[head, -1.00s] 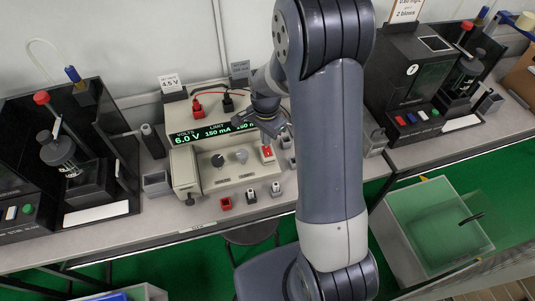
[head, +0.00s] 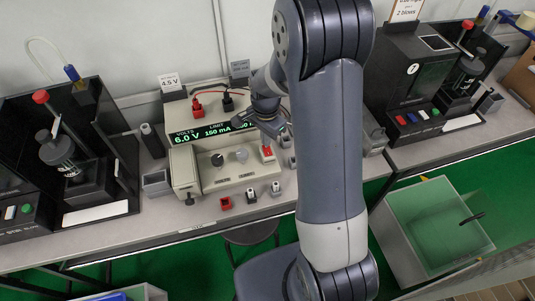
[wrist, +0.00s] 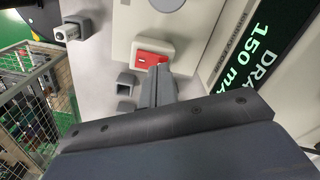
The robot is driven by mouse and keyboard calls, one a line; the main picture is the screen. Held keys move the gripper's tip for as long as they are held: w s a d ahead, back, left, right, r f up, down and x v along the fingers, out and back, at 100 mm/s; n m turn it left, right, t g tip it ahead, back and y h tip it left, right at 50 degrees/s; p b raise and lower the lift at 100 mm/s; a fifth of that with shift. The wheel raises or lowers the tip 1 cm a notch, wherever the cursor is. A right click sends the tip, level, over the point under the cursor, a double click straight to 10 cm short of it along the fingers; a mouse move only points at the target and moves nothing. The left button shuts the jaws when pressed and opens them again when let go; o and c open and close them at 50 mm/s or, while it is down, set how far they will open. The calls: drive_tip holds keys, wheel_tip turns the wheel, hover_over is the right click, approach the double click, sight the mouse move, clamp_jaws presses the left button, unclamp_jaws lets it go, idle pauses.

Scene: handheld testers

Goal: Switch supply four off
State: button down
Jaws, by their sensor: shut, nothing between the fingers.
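The supply (head: 215,170) is a beige bench unit on the table, and its lit green display (head: 200,136) reads 6.0 V and 150 mA. A red rocker switch (head: 267,152) sits at the right end of its sloped front panel. The wrist view shows the switch close up in a pale frame (wrist: 150,58). My gripper (wrist: 160,72) is shut and empty, its fingertips at the near edge of the switch; I cannot tell whether they touch it. In the head view my gripper (head: 274,139) is just above the switch, partly hidden by my arm. The supply's number is not readable.
Red and black plugs (head: 196,106) with leads stand on top of the supply. Two knobs (head: 241,155) are left of the switch. Small sockets and blocks (head: 225,203) lie along the table's front. Dark tester stations stand left (head: 65,160) and right (head: 410,80).

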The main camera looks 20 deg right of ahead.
drive_tip(key=shift+f+b, duration=0.4)
drive_tip(key=shift+f, duration=0.25)
drive_tip(key=shift+r+p, duration=2.55)
drive_tip(key=shift+r, duration=1.05)
drive_tip(key=shift+f, duration=0.15)
wheel_tip(320, 180, down, 7)
drive_tip(key=b, duration=0.5)
drive_tip(key=shift+r, duration=0.2)
